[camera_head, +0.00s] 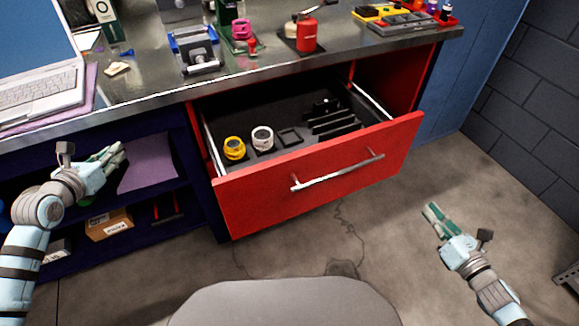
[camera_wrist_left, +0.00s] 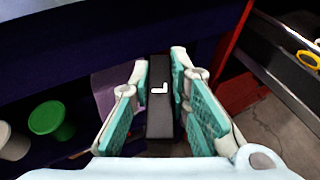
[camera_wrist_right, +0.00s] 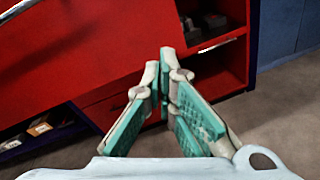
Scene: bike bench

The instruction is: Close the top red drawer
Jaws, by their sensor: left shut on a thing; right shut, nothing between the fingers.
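The top red drawer (camera_head: 320,172) is pulled out from under the bench, with a silver bar handle (camera_head: 338,171) across its front. Inside it lie a yellow roll (camera_head: 234,148), a white roll (camera_head: 262,138) and black holders (camera_head: 330,116). My left gripper (camera_head: 118,152) is left of the drawer, in front of the dark blue shelving. In the left wrist view it is shut on a dark block (camera_wrist_left: 160,110) with a white L-shaped mark. My right gripper (camera_head: 430,208) is shut and empty, right of the drawer front and apart from it.
The metal bench top (camera_head: 130,92) carries a laptop (camera_head: 40,90), a red canister (camera_head: 306,34) and a blue vise-like tool (camera_head: 193,48). Boxes (camera_head: 108,224) stand on the lower left shelf. Bare floor (camera_head: 380,235) lies below and right of the drawer.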

